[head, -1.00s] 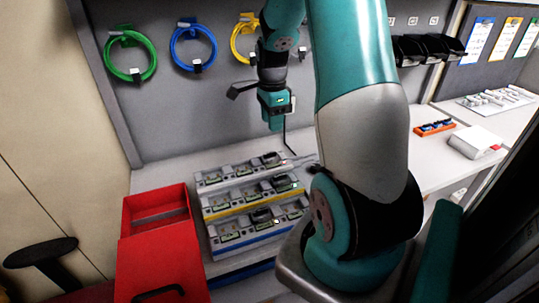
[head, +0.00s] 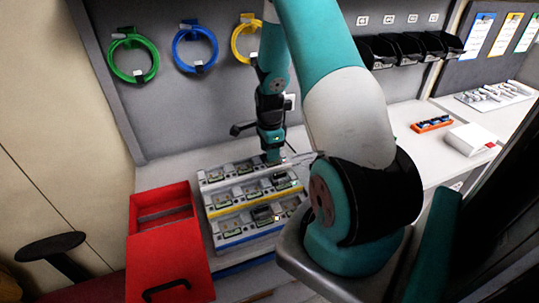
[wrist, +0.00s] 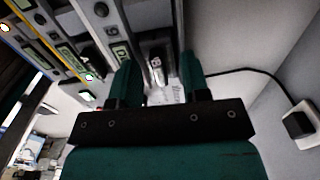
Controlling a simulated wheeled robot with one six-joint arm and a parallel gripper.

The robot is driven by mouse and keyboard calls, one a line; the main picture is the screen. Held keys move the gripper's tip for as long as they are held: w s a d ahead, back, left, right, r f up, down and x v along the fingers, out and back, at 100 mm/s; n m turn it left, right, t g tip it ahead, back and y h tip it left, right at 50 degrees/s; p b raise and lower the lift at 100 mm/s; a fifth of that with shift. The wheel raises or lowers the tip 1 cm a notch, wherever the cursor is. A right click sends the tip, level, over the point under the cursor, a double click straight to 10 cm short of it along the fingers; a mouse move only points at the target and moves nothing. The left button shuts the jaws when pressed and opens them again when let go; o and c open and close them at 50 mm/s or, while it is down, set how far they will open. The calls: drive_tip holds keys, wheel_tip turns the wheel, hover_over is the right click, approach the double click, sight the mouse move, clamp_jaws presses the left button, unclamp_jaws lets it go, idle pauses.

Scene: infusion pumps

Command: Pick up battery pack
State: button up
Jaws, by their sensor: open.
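Three rows of infusion pumps stand on the bench: a back row (head: 215,173), a yellow-edged middle row (head: 228,208) and a blue-edged front row (head: 240,238). Dark blocks that look like battery packs show in the middle row (head: 280,182) and front row (head: 262,213). My gripper (head: 273,159) points down at the right end of the back row and hides what lies there.
An open red toolbox (head: 165,250) stands left of the pumps. Coiled green (head: 133,55), blue (head: 194,47) and yellow hoses hang on the wall behind. An orange tray (head: 432,124) and a white box (head: 470,139) lie on the bench to the right.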

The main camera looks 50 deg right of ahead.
drive_tip(key=c, duration=0.7)
wheel_tip(320, 180, up, 20)
drive_tip(key=b, duration=0.4)
